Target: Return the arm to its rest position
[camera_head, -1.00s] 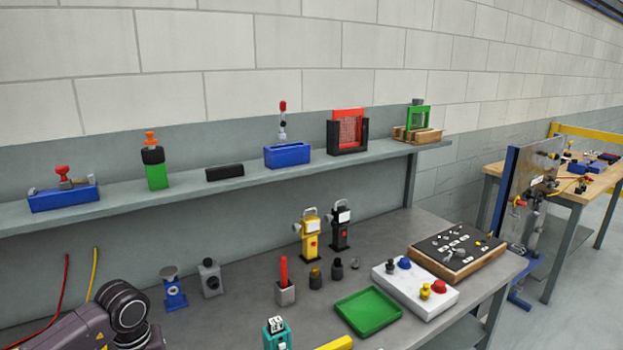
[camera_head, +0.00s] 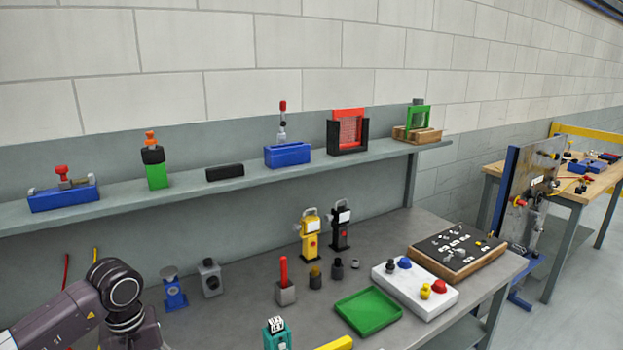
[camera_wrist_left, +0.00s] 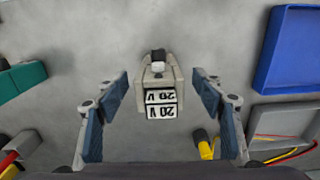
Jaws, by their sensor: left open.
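My left arm (camera_head: 90,308) comes in at the lower left of the head view; its gripper is below that picture. In the left wrist view my left gripper (camera_wrist_left: 161,78) is open, with its two blue-padded fingers wide apart. A grey block with white "20 V" labels (camera_wrist_left: 160,98) shows between the fingers, with gaps on both sides; no finger appears to touch it. How far below the fingers it lies, I cannot tell. My right gripper is in neither view.
In the wrist view, a blue tray (camera_wrist_left: 293,50) is at upper right, a teal item (camera_wrist_left: 22,78) at left, and a grey box with cables (camera_wrist_left: 280,122) at lower right. In the head view, a shelf (camera_head: 210,187) runs above the bench; a green tray (camera_head: 368,311) stands right.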

